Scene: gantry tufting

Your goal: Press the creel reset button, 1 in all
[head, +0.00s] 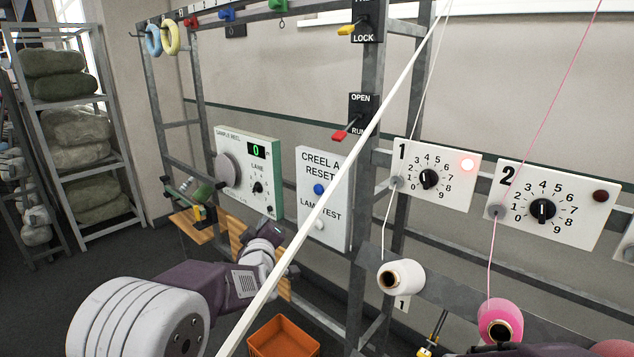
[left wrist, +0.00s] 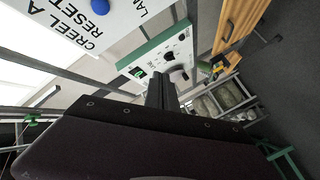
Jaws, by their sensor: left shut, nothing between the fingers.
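The creel reset button is the blue round button (head: 319,189) on a white panel (head: 333,238) lettered CREEL A RESET. A white lamp test button (head: 320,225) sits below it. The blue button also shows at the top edge of the left wrist view (left wrist: 99,5). My left gripper (head: 272,211) is shut and empty, to the left of the panel and a little lower than the blue button, apart from it. Its dark fingers show in the left wrist view (left wrist: 161,84). My right gripper is not visible.
A sample reel box (head: 235,190) with a green display is left of the panel. A white diagonal strand or bar (head: 378,138) crosses before the panel. Numbered dial plates (head: 452,190) and yarn cones (head: 401,277) are right. An orange bin (head: 284,340) is below.

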